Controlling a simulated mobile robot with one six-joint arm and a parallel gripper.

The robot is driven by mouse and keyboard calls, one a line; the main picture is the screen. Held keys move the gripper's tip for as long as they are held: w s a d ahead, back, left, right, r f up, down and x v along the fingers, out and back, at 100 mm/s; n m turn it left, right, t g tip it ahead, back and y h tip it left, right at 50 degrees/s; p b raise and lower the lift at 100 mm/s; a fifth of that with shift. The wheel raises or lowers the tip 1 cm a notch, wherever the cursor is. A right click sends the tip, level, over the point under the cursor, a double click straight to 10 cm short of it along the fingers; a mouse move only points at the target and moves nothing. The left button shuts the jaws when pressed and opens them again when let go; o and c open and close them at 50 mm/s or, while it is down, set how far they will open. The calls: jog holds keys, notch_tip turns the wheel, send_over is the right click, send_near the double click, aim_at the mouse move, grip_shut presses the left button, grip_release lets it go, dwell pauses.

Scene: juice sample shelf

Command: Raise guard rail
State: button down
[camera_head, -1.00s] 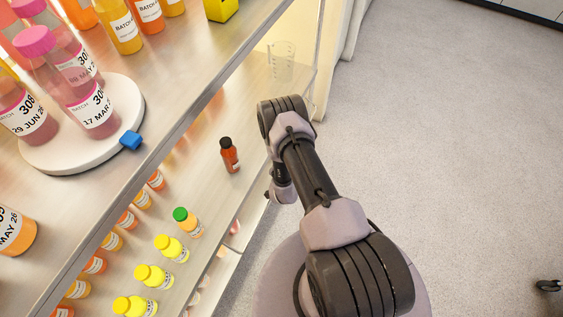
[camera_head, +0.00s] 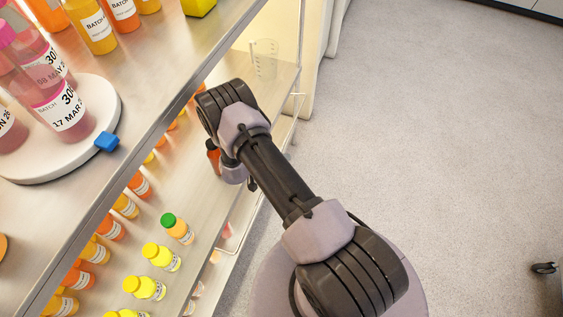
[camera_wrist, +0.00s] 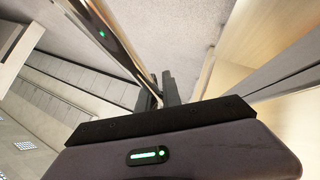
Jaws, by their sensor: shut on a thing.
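The guard rail (camera_wrist: 112,45) is a thin shiny metal bar. In the wrist view it runs from the top left down to my gripper (camera_wrist: 158,92), whose two dark fingers are shut on it. In the head view, parts of the thin rail (camera_head: 296,110) show along the front of the lower shelf, right of my arm.
The lower shelf holds several yellow- and orange-capped bottles (camera_head: 162,257), a green-capped bottle (camera_head: 177,228), a dark-capped red bottle (camera_head: 212,157) and a clear beaker (camera_head: 265,60). The upper shelf has a white turntable (camera_head: 105,165) with pink-capped bottles. Grey floor (camera_head: 440,150) lies open at right.

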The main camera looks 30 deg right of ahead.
jog(key=shift+w+a+r+n+g+h+b, duration=0.1)
jog(key=shift+w+r+n+g+h+b, duration=0.05)
jog(key=shift+r+n+g+h+b, duration=0.4)
jog(key=shift+w+a+r+n+g+h+b, duration=0.15)
jog(key=shift+r+n+g+h+b, duration=0.2)
jog(key=shift+r, duration=0.35)
jog(key=shift+d, duration=0.1)
